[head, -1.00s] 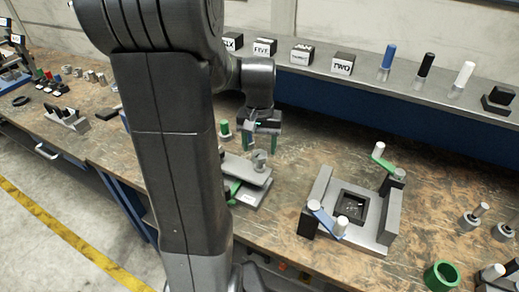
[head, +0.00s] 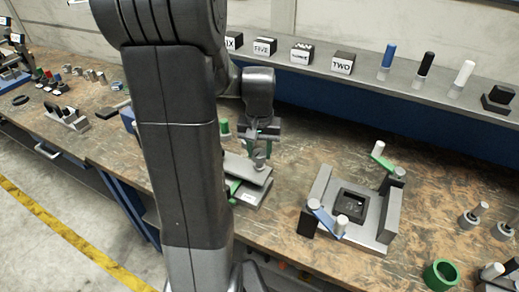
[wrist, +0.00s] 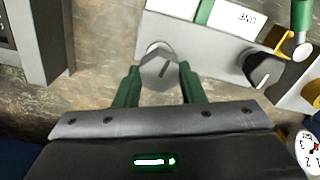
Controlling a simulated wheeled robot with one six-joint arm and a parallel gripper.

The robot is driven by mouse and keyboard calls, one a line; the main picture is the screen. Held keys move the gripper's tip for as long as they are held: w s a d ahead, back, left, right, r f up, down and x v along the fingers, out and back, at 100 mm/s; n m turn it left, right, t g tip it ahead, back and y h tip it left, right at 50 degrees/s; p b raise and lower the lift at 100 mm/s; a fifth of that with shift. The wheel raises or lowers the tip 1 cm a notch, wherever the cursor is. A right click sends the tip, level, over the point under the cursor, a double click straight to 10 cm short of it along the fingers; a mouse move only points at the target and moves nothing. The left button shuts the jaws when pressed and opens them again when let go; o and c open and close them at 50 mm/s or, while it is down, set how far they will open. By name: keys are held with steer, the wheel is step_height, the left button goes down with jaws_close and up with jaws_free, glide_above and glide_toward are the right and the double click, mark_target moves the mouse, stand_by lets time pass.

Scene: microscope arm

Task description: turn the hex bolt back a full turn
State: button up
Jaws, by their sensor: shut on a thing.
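The hex bolt (wrist: 158,72) is a grey six-sided head with a dark line on its face, standing on a grey fixture (wrist: 198,50). In the head view the bolt (head: 260,158) shows just below my fingers, partly covered. My gripper (wrist: 159,68) has green fingers, one on each side of the bolt head, and is shut on it from above. My gripper also shows in the head view (head: 259,148). The lower bolt is hidden.
A fixture with a dark square recess and blue and green levers (head: 382,235) stands to the right. A shelf (head: 430,92) with labelled blocks and handles runs behind. A green ring (head: 441,274) lies at the front right. Bare tabletop lies between.

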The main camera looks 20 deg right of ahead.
mark_target(259, 153)
steer(key=shift+n, duration=1.2)
steer(key=o, duration=1)
step_height(259, 153, up, 14)
steer(key=shift+b, duration=0.4)
steer(key=shift+f, duration=0.1)
step_height(259, 153, down, 14)
steer(key=shift+p, duration=0.4)
steer(key=shift+m, duration=0.4)
